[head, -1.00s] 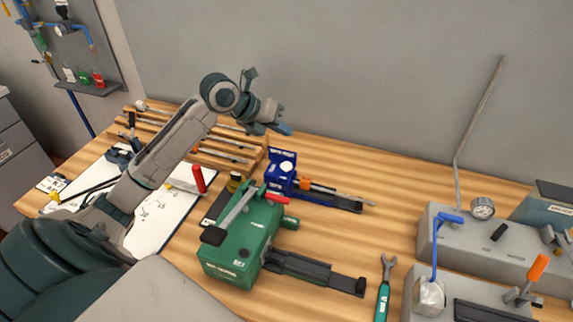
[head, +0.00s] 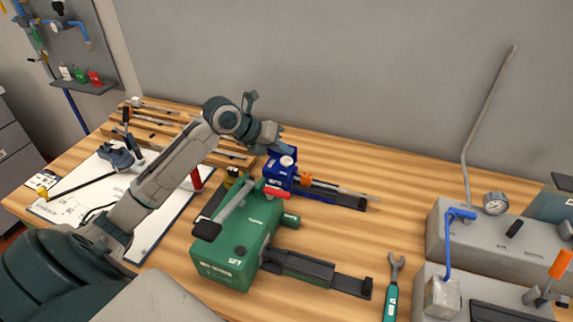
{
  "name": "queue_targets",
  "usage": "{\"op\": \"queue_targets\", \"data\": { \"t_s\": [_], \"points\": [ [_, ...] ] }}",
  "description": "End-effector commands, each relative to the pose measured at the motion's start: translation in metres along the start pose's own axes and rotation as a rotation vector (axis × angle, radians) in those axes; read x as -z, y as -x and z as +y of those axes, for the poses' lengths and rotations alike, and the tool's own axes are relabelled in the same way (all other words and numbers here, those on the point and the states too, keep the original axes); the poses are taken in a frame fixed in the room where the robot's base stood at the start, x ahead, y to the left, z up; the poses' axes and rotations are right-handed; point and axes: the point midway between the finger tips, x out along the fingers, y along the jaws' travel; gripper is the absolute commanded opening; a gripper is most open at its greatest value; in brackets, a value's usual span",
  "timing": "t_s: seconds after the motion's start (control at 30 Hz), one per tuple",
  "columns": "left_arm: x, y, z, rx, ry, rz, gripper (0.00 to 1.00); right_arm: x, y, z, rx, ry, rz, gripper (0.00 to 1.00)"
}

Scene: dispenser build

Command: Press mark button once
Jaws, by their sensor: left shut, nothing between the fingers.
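A blue device (head: 280,176) stands on the wooden table behind the green machine, with a round white button (head: 287,161) on top. I cannot read whether it is labelled as the mark button. My left gripper (head: 288,148) is shut and empty, at the upper back edge of the blue device, just above and behind the white button in the picture. I cannot tell whether its tips touch the device. My right gripper is not in view.
A green machine (head: 237,252) with a long lever stands in front of the blue device. A wooden rack (head: 232,160) lies behind my left arm. A wrench (head: 392,290) and grey blocks with a gauge (head: 495,203) are at right.

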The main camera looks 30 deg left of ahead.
Motion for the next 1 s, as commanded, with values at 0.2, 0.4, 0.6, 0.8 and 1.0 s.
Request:
{"op": "queue_targets", "data": {
  "t_s": [0.2,0.4,0.6,0.8,1.0],
  "points": [
    [-0.0001,0.0001,-0.0001,0.0,0.0,0.0,0.0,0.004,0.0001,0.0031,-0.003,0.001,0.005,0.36],
    [-0.0002,0.0002,-0.0002,0.0,0.0,0.0,0.0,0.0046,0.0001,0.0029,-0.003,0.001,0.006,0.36],
    [-0.0002,0.0002,-0.0002,0.0,0.0,0.0,0.0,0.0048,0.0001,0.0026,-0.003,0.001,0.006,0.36],
    [-0.0002,0.0002,-0.0002,0.0,0.0,0.0,0.0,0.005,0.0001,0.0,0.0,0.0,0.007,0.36],
    [-0.0002,0.0002,-0.0002,0.0,0.0,0.0,0.0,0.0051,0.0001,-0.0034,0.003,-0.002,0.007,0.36]
  ]
}}
